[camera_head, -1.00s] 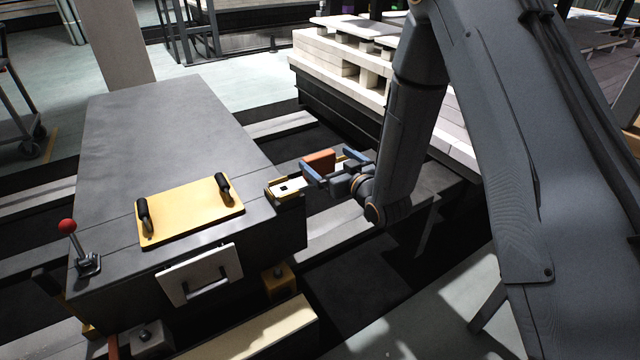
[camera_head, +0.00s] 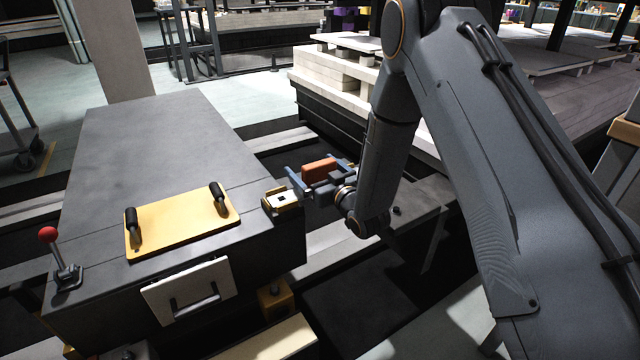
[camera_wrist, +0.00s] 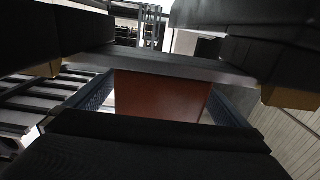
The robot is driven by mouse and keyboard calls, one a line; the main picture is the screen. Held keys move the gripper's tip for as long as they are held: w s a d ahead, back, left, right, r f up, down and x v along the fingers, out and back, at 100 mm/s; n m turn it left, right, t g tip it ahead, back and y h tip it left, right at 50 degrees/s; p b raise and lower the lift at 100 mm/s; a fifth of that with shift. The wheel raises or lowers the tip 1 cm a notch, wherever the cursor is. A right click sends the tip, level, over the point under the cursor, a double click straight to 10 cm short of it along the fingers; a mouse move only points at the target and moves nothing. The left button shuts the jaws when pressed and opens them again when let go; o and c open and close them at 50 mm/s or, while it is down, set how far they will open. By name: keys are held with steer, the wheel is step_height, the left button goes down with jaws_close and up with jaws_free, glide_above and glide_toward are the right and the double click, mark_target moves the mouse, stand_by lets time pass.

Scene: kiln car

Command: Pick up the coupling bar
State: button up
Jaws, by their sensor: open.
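The coupling bar appears as an orange-red block (camera_head: 318,171) beyond the right side of the dark car, beside a yellow and white bracket (camera_head: 282,201). My gripper (camera_head: 314,166) is open, with its blue fingers on either side of the block. In the wrist view the orange-red face (camera_wrist: 160,98) lies between the two blue fingers of my gripper (camera_wrist: 160,84), with small gaps showing beside it. A dark grey strip crosses above this face. The block's lower part is hidden in the wrist view, and its ends are unclear.
The dark car (camera_head: 150,145) carries a yellow plate (camera_head: 180,222) with two black handles and a red-knobbed lever (camera_head: 48,235). A white plate with a handle (camera_head: 187,290) is on its front. Stacked pale slabs (camera_head: 345,80) stand behind my arm.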

steer(key=shift+w+a, duration=0.15)
steer(key=shift+w, duration=0.1)
steer(key=c, duration=1.6)
steer(key=shift+r, duration=0.1)
steer(key=c, duration=0.3)
steer(key=shift+r, duration=0.1)
